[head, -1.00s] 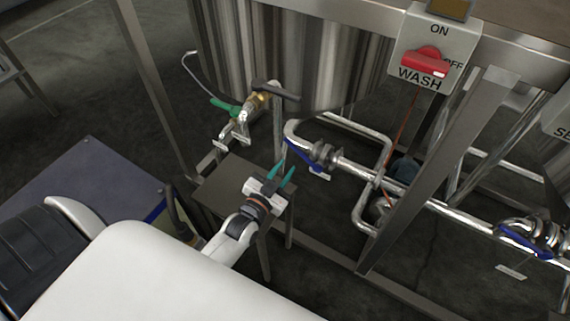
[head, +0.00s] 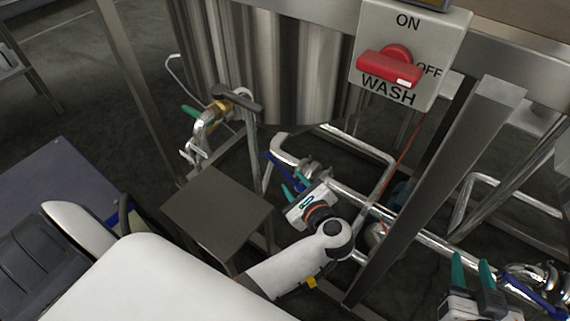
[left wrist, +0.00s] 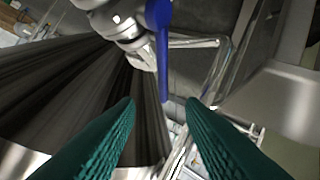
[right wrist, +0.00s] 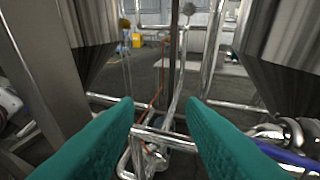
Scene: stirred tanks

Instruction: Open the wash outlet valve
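A valve with a long blue handle (head: 279,168) sits on the steel pipe below the tank behind the WASH panel. My left gripper (head: 295,186) is beside this valve, its teal fingers pointing toward the blue handle. In the left wrist view the blue handle (left wrist: 162,60) lies ahead, in line with the gap between the open fingers (left wrist: 160,103); nothing is gripped. My right gripper (head: 472,272) is open and empty at the lower right, near another blue-handled valve (head: 525,293). That blue handle also shows in the right wrist view (right wrist: 285,154).
A red switch (head: 390,66) is on the WASH panel (head: 425,40). A slanted steel leg (head: 440,180) stands between my grippers. A green-handled brass valve (head: 191,112) is on the tank's left side, above a small metal stand (head: 215,205). Pipes (head: 375,160) run behind.

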